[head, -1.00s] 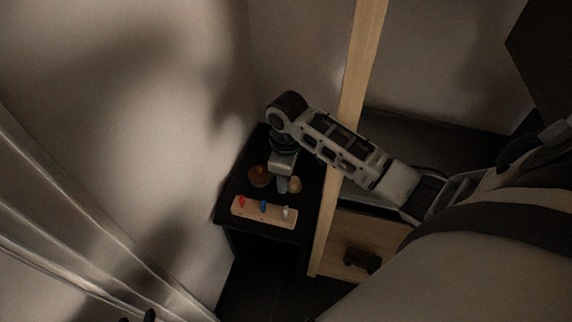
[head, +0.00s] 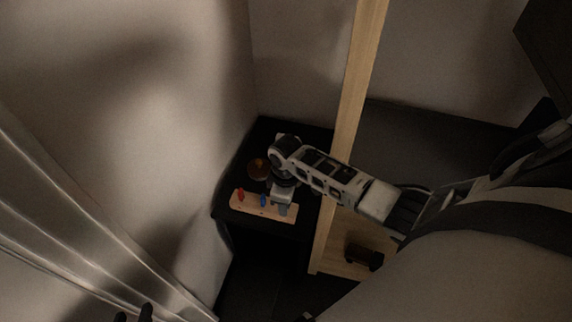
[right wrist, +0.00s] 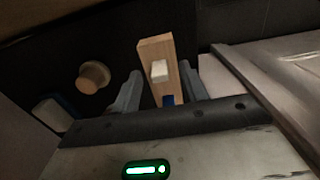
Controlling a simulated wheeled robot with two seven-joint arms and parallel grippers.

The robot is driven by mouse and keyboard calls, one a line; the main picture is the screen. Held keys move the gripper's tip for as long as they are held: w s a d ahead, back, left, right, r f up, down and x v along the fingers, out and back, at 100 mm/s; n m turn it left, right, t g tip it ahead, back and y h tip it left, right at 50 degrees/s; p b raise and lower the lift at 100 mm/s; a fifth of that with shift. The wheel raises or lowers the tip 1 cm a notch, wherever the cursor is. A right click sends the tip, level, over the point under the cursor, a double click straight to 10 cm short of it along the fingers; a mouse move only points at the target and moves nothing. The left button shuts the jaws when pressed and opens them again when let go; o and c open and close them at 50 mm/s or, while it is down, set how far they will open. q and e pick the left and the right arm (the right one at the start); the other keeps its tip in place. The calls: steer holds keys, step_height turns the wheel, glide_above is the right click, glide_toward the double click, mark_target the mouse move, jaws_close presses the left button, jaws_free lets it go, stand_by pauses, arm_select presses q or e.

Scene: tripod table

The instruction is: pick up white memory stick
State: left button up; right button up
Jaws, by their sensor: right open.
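The white memory stick (right wrist: 159,70) stands on a wooden block (right wrist: 150,49) in the right wrist view. In the head view the block (head: 248,209) lies on a black table, and the right gripper hides the white stick. My right gripper (head: 283,209) is over the block's right end. In the right wrist view its two fingers (right wrist: 160,88) are apart, one on each side of the block, with nothing held. Whether they touch the stick cannot be seen. Dark tips at the bottom left, seemingly my left gripper (head: 134,315), are mostly cut off.
A blue stick (head: 263,201) and a red stick (head: 240,195) stand on the same block. The blue one also shows in the right wrist view (right wrist: 168,100). A brown round object (head: 258,168) sits behind. A wooden knob-like piece (right wrist: 92,76) is left. A wooden post (head: 349,130) rises right.

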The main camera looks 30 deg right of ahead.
steer(key=shift+f, duration=0.6)
jaws_close()
steer(key=shift+r, duration=0.1)
